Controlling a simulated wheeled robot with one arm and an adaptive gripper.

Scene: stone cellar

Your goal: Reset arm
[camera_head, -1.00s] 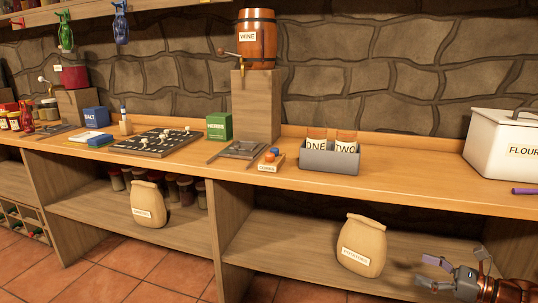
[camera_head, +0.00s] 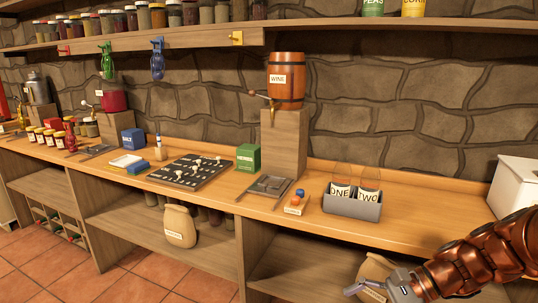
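My copper-coloured arm enters from the right edge. My gripper (camera_head: 372,287), grey with a pale finger, is at the bottom right, in front of the counter's lower shelf. It overlaps the tan sack (camera_head: 374,268) in the picture; whether they touch cannot be told. One finger shows clearly, while the other is hard to make out, so its opening is unclear. I see nothing held in the visible part.
The wooden counter (camera_head: 420,218) carries a grey holder (camera_head: 352,207) with glasses labelled ONE and TWO, a wine barrel (camera_head: 286,80) on a block, a green box (camera_head: 248,157), and a dark board (camera_head: 190,171). A white container (camera_head: 513,187) stands right, behind my arm.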

